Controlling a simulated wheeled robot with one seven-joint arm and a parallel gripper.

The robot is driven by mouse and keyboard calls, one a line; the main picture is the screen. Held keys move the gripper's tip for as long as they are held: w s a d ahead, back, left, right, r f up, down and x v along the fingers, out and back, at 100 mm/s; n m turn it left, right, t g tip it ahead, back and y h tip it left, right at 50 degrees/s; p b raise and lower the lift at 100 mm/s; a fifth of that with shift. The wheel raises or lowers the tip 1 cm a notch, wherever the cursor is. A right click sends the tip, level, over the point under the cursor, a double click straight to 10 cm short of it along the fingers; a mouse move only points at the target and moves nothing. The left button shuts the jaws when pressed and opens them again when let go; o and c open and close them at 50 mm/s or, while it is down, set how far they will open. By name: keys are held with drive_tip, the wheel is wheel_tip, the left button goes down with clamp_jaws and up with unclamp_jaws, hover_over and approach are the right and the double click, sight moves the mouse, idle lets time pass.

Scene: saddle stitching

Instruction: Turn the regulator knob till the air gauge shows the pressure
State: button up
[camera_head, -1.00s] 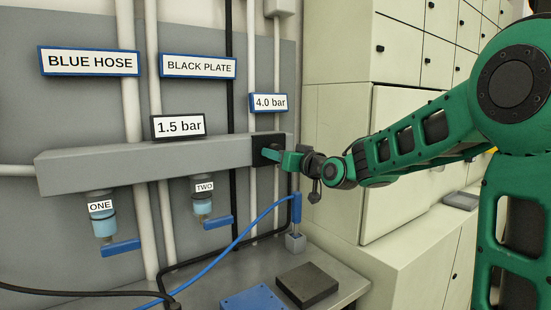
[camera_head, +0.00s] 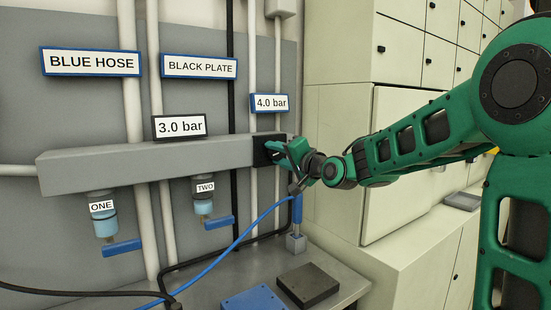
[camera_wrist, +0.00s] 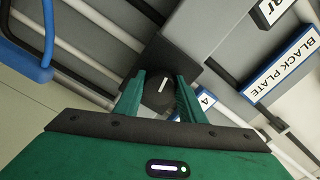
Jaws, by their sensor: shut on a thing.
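The black regulator knob (camera_wrist: 158,92) sits at the end of the grey manifold bar (camera_head: 150,160), with a white pointer line on its face. My gripper (camera_wrist: 158,95) has its two green fingers on either side of the knob, shut on it; the head view also shows my gripper (camera_head: 284,153) at the bar's right end. In the wrist view the gripper is rolled against the bar. The air gauge display (camera_head: 180,126) on top of the bar reads 3.0 bar. A blue-framed sign (camera_head: 269,103) above the knob reads 4.0 bar.
Signs BLUE HOSE (camera_head: 92,61) and BLACK PLATE (camera_head: 199,66) hang on the wall. Valves ONE (camera_head: 104,215) and TWO (camera_head: 205,195) have blue levers below the bar. A blue hose (camera_head: 250,225) runs near my gripper. A blue plate (camera_head: 258,301) and a black plate (camera_head: 307,285) lie on the bench.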

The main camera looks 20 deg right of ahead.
drive_tip(key=m, duration=0.4)
drive_tip(key=shift+d, duration=0.15)
drive_tip(key=shift+d+m, duration=0.1)
drive_tip(key=shift+m, duration=1)
drive_tip(key=shift+f+m, duration=0.1)
drive_tip(key=shift+m, duration=0.2)
drive_tip(key=o, duration=1)
drive_tip(key=shift+o, duration=0.2)
drive_tip(key=shift+s, duration=0.15)
drive_tip(key=v, duration=1)
drive_tip(key=shift+s, duration=0.15)
